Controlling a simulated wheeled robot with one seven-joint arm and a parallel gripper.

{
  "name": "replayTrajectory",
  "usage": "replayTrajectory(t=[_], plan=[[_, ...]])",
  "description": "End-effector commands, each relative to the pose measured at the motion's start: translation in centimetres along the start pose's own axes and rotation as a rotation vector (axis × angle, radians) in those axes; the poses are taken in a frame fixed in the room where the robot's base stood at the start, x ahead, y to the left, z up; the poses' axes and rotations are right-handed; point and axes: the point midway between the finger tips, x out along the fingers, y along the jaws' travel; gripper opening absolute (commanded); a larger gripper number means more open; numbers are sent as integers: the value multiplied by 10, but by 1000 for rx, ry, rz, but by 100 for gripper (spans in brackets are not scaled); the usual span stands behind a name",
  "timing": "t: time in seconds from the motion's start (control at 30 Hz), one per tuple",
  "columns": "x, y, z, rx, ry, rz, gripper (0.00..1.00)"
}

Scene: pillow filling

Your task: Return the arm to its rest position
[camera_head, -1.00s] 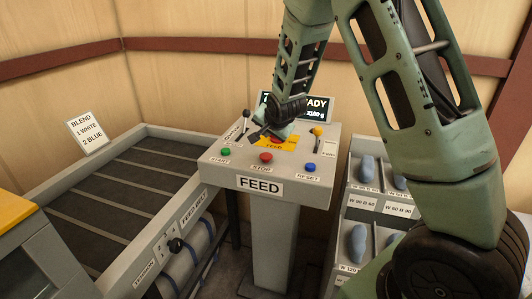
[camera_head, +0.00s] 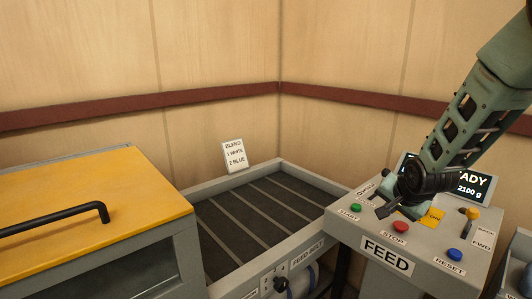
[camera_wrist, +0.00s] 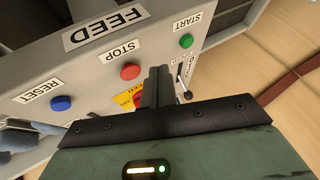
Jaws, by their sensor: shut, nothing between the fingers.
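My arm comes down from the upper right in the head view. My gripper (camera_head: 378,208) hangs low over the FEED control panel (camera_head: 345,232), near its left back part. Its fingers are together and empty; they also show closed in the wrist view (camera_wrist: 156,82). A green START button (camera_head: 355,208), a red STOP button (camera_head: 400,227) and a blue RESET button (camera_head: 454,254) line the panel's front. A yellow-knobbed lever (camera_head: 471,214) stands at right. In the wrist view, a black lever (camera_wrist: 187,94) is beside the fingers. I cannot tell if they touch the panel.
A screen (camera_head: 472,185) behind the panel is partly covered by my arm; it reads "ADY" and "2100 g". A feed belt (camera_head: 262,215) lies left of the panel, with a blend sign (camera_head: 235,156) behind. A yellow-lidded box (camera_head: 90,205) with a black handle stands further left.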

Motion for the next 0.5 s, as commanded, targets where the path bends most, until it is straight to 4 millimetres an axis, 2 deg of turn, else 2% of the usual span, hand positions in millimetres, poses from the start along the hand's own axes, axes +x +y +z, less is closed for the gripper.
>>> replayTrajectory(t=[0.03, 0.1, 0.23, 0.3, 0.4, 0.5], plan=[[-16, -13, 32, -84, -67, -10, 0], [-40, -24, 77, -219, -165, -14, 0], [-92, -31, 157, -500, -337, -35, 0], [-124, -25, 197, -669, -424, -49, 0], [-168, -6, 246, -915, -537, -68, 0], [-205, 19, 281, -1138, -629, -80, 0]])
